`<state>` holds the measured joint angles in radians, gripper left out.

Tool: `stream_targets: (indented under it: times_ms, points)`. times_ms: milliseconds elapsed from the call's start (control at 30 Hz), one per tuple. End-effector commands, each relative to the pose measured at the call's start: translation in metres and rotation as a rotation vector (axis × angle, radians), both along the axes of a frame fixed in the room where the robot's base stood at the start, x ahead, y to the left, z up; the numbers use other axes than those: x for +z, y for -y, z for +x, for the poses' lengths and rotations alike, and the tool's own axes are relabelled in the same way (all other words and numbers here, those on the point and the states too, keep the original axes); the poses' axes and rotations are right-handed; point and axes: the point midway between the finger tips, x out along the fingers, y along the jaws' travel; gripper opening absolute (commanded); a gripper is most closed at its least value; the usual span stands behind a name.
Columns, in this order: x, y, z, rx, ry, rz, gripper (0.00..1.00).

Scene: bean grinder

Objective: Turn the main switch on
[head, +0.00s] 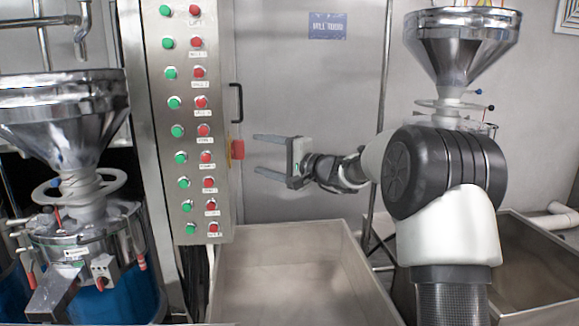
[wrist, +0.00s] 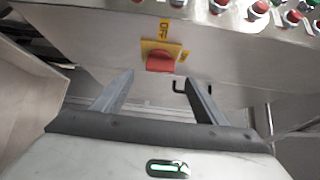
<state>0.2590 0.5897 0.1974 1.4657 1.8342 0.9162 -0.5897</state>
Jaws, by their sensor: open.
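The main switch is a red rotary knob on a yellow plate, on the right side face of the steel control cabinet (head: 219,120). In the head view the switch (head: 237,149) shows edge-on. In the wrist view the switch (wrist: 160,62) sits ahead, between and beyond the fingertips, with an "OFF" label above it and another, partly readable label at its right. My gripper (head: 262,155) is open and empty, its two fingers pointing left at the switch with a gap left between. The gripper also shows in the wrist view (wrist: 157,88).
Green and red push buttons (head: 203,130) line the cabinet front. A black handle (head: 237,103) is just above the switch. A steel bin (head: 290,270) lies below my gripper. Steel hopper grinders stand at left (head: 65,110) and right (head: 462,40).

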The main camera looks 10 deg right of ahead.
Motion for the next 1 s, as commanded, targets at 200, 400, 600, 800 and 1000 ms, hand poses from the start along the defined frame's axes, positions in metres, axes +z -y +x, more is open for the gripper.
stream_targets:
  times_ms: [200, 400, 600, 800, 1000]
  points:
    - [-0.001, 0.04, -0.039, -0.003, 0.001, -0.001, 0.66]
    - [0.0, 0.063, -0.063, -0.001, 0.0, -0.001, 0.66]
    - [0.001, 0.073, -0.073, 0.0, 0.001, -0.001, 0.66]
    - [0.001, 0.074, -0.074, 0.0, 0.0, 0.0, 0.66]
    - [0.003, 0.066, -0.08, 0.016, -0.007, -0.021, 0.66]
